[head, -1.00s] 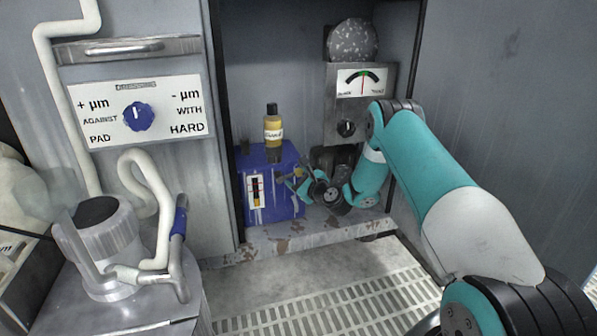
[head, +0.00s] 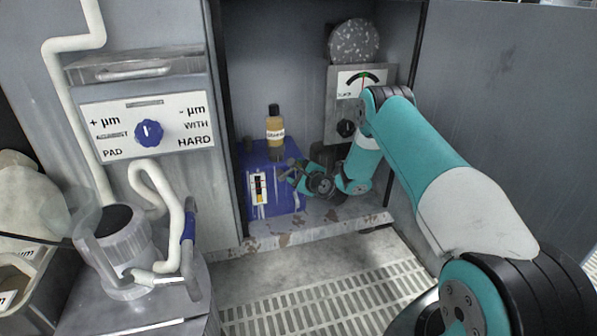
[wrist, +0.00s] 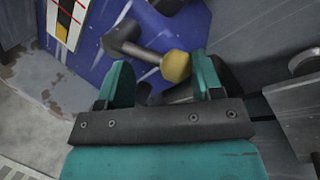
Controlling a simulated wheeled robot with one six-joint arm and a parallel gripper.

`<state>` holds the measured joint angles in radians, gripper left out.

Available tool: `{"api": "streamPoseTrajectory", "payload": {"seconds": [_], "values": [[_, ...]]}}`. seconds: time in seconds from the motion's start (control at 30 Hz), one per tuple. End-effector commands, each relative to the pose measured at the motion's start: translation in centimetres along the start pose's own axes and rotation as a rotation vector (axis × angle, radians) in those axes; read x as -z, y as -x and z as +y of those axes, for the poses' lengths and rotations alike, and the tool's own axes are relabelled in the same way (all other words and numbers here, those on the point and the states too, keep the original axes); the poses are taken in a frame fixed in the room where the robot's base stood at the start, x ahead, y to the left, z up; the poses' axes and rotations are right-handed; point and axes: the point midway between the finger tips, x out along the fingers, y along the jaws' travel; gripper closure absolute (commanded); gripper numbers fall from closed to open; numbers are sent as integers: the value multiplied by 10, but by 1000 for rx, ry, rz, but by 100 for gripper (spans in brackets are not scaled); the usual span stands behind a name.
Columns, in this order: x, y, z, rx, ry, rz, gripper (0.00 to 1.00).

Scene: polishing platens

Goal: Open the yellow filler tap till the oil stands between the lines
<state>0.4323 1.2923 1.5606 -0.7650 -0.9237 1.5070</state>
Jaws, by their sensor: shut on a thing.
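The blue oil box (head: 285,196) stands on the cabinet floor, its white sight gauge (head: 258,203) on the front with red lines and a yellow fill low down. The gauge is partly cut off in the wrist view (wrist: 78,12); the exact oil level is too small to tell. The yellow filler tap (wrist: 176,66) shows as a yellow end on a dark grey lever, in front of the blue face. My gripper (wrist: 162,82) has its teal fingers on either side of the yellow end and is shut on it; contact is partly hidden. In the head view my gripper (head: 292,176) is at the box's right side.
An amber bottle (head: 275,130) stands on the box. A dial meter (head: 345,88) with a black knob (head: 346,128) is on the cabinet's right. The cabinet sill (head: 310,231) is worn. A machine with a hose (head: 180,225) stands at left; the grated floor (head: 300,305) is clear.

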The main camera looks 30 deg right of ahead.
Motion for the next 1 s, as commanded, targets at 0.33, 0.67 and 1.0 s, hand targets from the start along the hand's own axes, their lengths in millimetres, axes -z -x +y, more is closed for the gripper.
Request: {"api": "streamPoseTrajectory", "payload": {"seconds": [0.33, 0.67, 1.0], "values": [[-3, -2, -2, 4, 0, -8, 12], [0, 11, -2, 0, -3, -2, 12], [0, 78, -1, -3, -8, 2, 12]]}}
